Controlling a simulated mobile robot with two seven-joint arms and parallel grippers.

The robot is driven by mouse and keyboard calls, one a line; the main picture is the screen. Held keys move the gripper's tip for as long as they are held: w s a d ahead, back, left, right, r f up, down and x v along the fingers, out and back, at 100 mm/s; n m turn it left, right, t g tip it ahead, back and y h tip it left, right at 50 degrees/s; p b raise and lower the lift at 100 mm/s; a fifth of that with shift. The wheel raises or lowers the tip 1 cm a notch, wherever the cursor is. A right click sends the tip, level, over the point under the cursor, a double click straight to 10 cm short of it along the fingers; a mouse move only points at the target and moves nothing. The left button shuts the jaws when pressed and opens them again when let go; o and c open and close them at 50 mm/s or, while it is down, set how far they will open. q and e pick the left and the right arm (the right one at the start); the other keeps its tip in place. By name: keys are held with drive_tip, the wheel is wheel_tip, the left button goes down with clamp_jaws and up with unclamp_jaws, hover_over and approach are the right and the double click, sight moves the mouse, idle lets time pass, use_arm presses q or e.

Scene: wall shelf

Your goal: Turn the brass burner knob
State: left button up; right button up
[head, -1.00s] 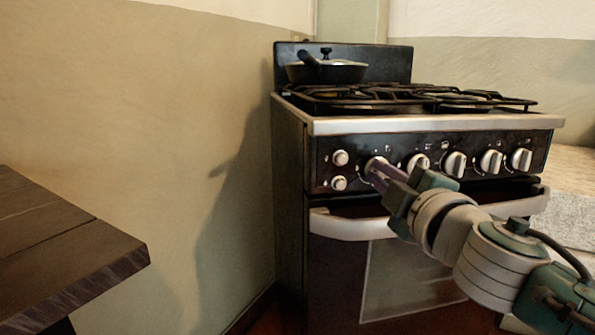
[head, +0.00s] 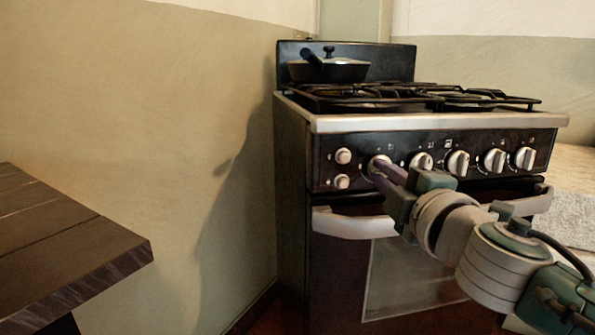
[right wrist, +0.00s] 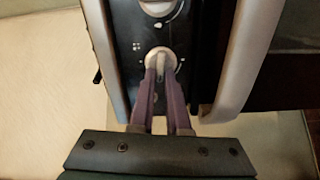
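The stove's front panel has a row of pale metallic knobs; none looks clearly brass. The leftmost large knob (head: 378,164) is partly hidden behind my right gripper's fingers. My right gripper (head: 382,170) reaches it from the lower right in the head view. In the right wrist view, the purple fingertips (right wrist: 161,74) lie on both sides of the knob's grip (right wrist: 160,58) and appear closed on it. The knob's round face shows beyond the tips. My left gripper is not in view.
The oven handle (head: 345,223) runs just below the gripper. Two small buttons (head: 343,156) are left of the knob, and another knob (head: 421,162) is close on its right. A lidded pan (head: 330,70) stands on the stove. A dark wooden table (head: 70,255) is at left.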

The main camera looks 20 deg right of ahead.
drive_tip(key=o, duration=0.4)
drive_tip(key=s, duration=0.3)
drive_tip(key=s+a, duration=0.1)
drive_tip(key=s, duration=0.6)
drive_tip(key=shift+a, duration=0.25)
drive_tip(key=shift+w, duration=0.1)
clamp_jaws()
drive_tip(key=shift+a, duration=0.1)
idle(1.2)
